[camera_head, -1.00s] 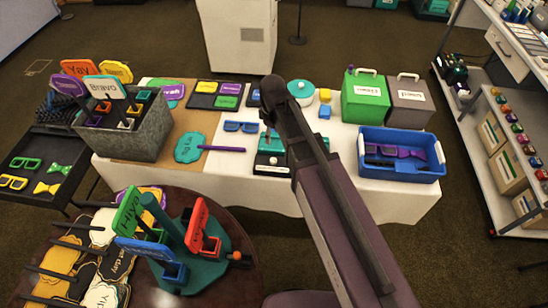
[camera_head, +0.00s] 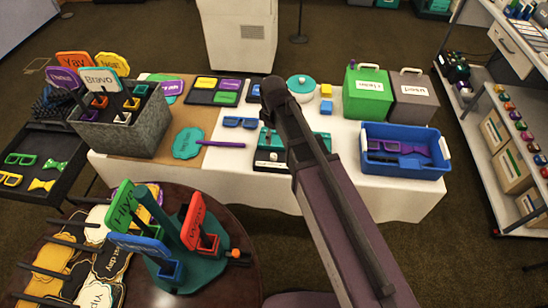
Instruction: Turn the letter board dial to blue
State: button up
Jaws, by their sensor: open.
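A teal board device with a dark base (camera_head: 272,162) stands near the front edge of the white-covered table, and it may be the letter board. A small pale round part shows on its front, but I cannot tell if this is the dial or what colour it is set to. My arm crosses in front of the device and hides its right part. My gripper is not visible; only the dark upper end of my arm shows, above and behind the device in the picture.
A blue bin (camera_head: 440,172) stands right of the device; green (camera_head: 366,105) and grey boxes are behind it. A grey planter of signs (camera_head: 125,140) is at left. A round table with a teal sign stand (camera_head: 215,268) is in front. A shelf stands at right.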

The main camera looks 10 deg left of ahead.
aim_at(274, 155)
jog(key=shift+f+b, duration=4.95)
jog(key=shift+f, duration=0.3)
grip_shut()
